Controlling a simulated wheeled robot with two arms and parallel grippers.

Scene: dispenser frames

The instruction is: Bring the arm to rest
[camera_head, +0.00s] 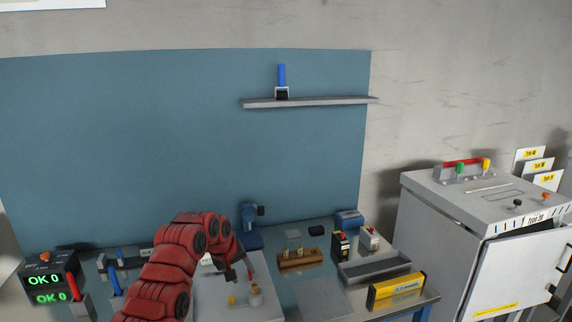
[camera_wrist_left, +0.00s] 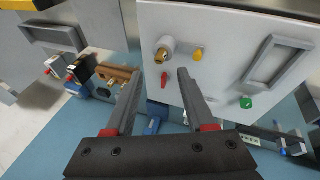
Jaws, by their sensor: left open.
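My red left arm comes in from the lower left of the head view. Its gripper (camera_head: 238,273) is over the light grey panel (camera_head: 215,308) on the bench. In the left wrist view, my left gripper (camera_wrist_left: 160,75) is open, with its two dark fingers apart and nothing between them. The same panel (camera_wrist_left: 225,70) shows ahead of the fingers, with a brass cylinder (camera_wrist_left: 164,48), a yellow peg (camera_wrist_left: 198,55), a small red piece (camera_wrist_left: 164,79) and a green knob (camera_wrist_left: 246,102). The fingertips appear close to these parts; contact cannot be told. My right gripper is not in view.
A wooden block (camera_head: 298,259), a grey tray (camera_head: 375,268) and a yellow box (camera_head: 397,287) stand on the bench to the right. A counter display (camera_head: 47,281) is at left. A grey cabinet (camera_head: 450,218) with its door open stands at right. A shelf (camera_head: 308,102) hangs above.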

